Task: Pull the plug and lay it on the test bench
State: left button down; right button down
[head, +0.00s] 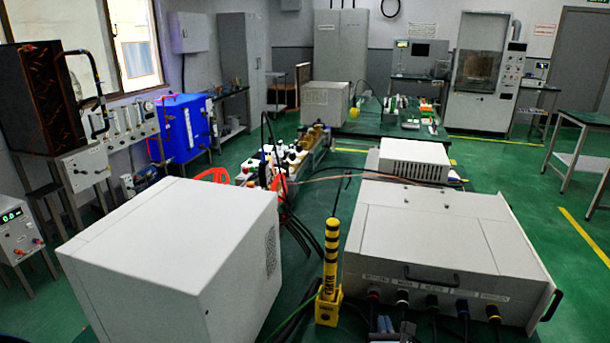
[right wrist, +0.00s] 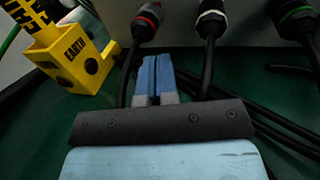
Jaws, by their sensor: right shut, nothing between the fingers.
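My right gripper (right wrist: 153,78) is shut with nothing between its blue fingers. It points at the front of a white generator box (head: 440,255) and also shows at the bottom of the head view (head: 383,325). Several cable plugs sit in the box's front panel. A red-ringed plug (right wrist: 148,18) and a white-ringed plug (right wrist: 211,20) are just beyond the fingertips, left and right of them. A green-ringed plug (right wrist: 297,18) is farther right. I cannot tell which plug is meant. The green bench top (right wrist: 35,120) lies below. My left gripper is out of view.
A yellow EARTH holder (right wrist: 75,60) with a black-striped post stands left of the plugs. Black cables (right wrist: 245,115) run across the bench to the right. A large white box (head: 180,260) stands at the left. A smaller grey box (head: 414,160) stands behind the generator.

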aim_at(381, 291)
jog(key=w, duration=0.2)
jog(key=w+d, duration=0.1)
jog(key=w, duration=0.2)
jog(key=shift+d+b, duration=0.15)
jog(key=shift+b, duration=0.25)
jog(key=shift+w+d, duration=0.2)
jog(key=shift+w, duration=0.4)
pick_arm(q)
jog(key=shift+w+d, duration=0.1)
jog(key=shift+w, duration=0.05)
pick_arm(e)
jog(key=shift+w, duration=0.3)
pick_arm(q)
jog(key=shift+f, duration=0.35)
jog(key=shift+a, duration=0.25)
pick_arm(e)
jog(key=shift+a+r, duration=0.15)
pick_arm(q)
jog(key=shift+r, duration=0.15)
